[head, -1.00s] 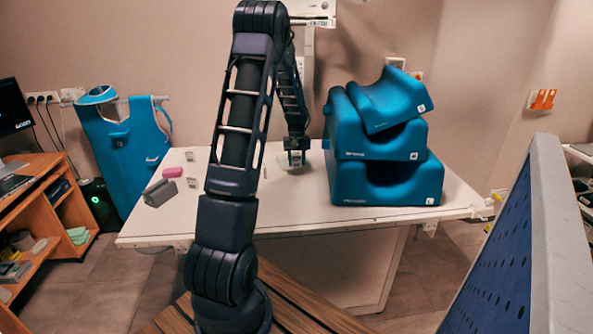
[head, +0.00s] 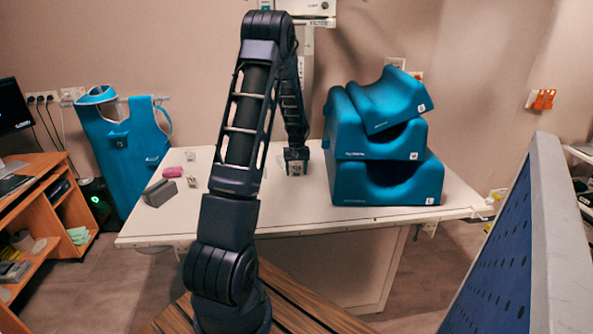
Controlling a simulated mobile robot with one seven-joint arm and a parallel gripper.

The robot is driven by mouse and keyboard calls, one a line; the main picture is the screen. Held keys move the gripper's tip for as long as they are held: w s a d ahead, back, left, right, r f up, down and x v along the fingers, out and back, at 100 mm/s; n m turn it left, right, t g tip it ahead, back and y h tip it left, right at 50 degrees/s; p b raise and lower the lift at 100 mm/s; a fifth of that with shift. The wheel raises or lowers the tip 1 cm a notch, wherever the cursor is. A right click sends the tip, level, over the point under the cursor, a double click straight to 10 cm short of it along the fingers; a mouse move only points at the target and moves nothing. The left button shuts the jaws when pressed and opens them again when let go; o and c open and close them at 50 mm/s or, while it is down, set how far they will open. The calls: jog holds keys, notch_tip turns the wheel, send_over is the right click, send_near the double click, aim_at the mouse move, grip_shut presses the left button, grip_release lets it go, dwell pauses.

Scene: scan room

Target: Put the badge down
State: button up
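My gripper (head: 296,168) is low over the far middle of the white table, just left of the blue cushions. A small pale piece (head: 296,170) shows at its fingertips; it looks like the badge, but it is too small to tell for sure. I cannot tell whether the fingers are closed on it or whether it touches the table.
Stacked blue cushions (head: 345,180) stand close to the right of my gripper. A grey block (head: 160,193), a pink item (head: 173,171) and small pale cards (head: 192,182) lie on the table's (head: 300,215) left part. The front middle is clear.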

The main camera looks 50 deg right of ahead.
aim_at(296, 165)
jog(key=shift+r, duration=0.1)
notch_tip(296, 165, up, 12)
dwell(0.7)
jog(key=shift+r, duration=0.1)
jog(key=w+a+r+n+t, duration=0.1)
jog(key=w+a+r, duration=0.35)
jog(key=a, duration=0.55)
jog(key=w+a+r+n+h, duration=0.15)
jog(key=w+a+r, duration=0.35)
jog(key=a, duration=0.6)
jog(key=w+a+r+n+t, duration=0.1)
jog(key=w+a+r+n, duration=0.15)
jog(key=a+r, duration=0.6)
jog(key=s+a+r+n+t, duration=0.1)
jog(key=s+a, duration=0.1)
jog(key=a, duration=0.7)
jog(key=s+a+r, duration=0.1)
jog(key=s+a, duration=0.1)
jog(key=a, duration=0.7)
jog(key=s+a+f+n+t+y, duration=0.1)
jog(key=s+a+n, duration=0.2)
jog(key=s+a, duration=0.8)
jog(key=a, duration=0.2)
jog(key=shift+a+t, duration=0.3)
jog(key=shift+a, duration=0.1)
